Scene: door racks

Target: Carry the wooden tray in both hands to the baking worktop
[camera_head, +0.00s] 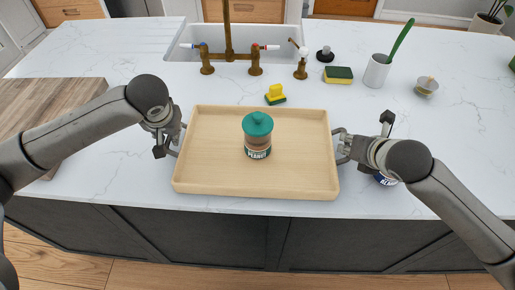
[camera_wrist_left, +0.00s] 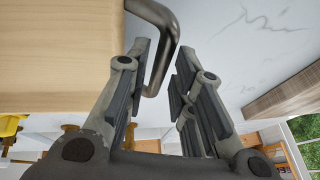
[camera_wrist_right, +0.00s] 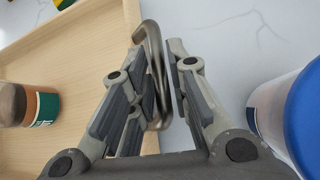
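The wooden tray (camera_head: 210,170) lies flat on the white marble counter near its front edge. A brown jar (camera_head: 257,140) with a green knobbed lid stands upright in it. My left gripper (camera_head: 170,145) is at the tray's left handle; in the left wrist view the metal handle (camera_wrist_left: 163,45) lies between its parted fingers (camera_wrist_left: 160,85). My right gripper (camera_head: 345,147) is at the right handle; in the right wrist view that handle (camera_wrist_right: 155,80) passes between its fingers (camera_wrist_right: 160,90), with a gap beside it. I cannot identify the baking worktop.
A blue-lidded jar (camera_wrist_right: 305,110) stands close beside my right gripper, mostly hidden in the head view. Behind the tray are a yellow sponge (camera_head: 275,93), brass taps (camera_head: 229,55) and a sink. A wooden board (camera_head: 60,95) lies left; a white cup (camera_head: 377,72) stands right.

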